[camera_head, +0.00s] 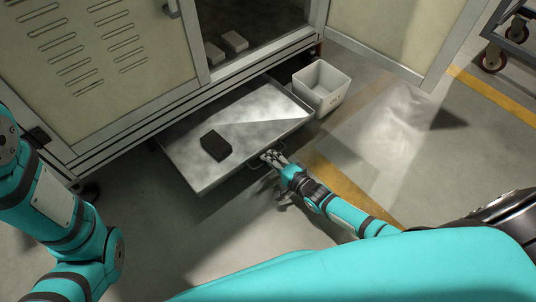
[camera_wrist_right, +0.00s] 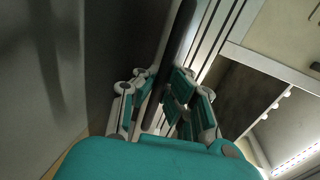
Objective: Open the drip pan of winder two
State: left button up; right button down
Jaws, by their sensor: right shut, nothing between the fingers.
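The drip pan (camera_head: 188,147) is a shallow grey tray, pulled out well beyond the bottom of the cream cabinet. A dark block (camera_head: 215,146) lies in it. My right gripper (camera_head: 272,157) is at the middle of the pan's front edge, by its handle (camera_head: 254,165). Its fingers are shut with nothing held. In the right wrist view the gripper (camera_wrist_right: 162,98) shows close to a dark bar (camera_wrist_right: 178,45); I cannot tell whether they touch. My left arm shows at the left, but its gripper is out of view.
A white bin (camera_head: 322,88) stands on the floor right of the pan. The open cabinet door (camera_head: 390,35) extends at upper right.

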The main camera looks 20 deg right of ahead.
jog(key=c, duration=1.4)
grip_release()
jog(key=v, duration=1.2)
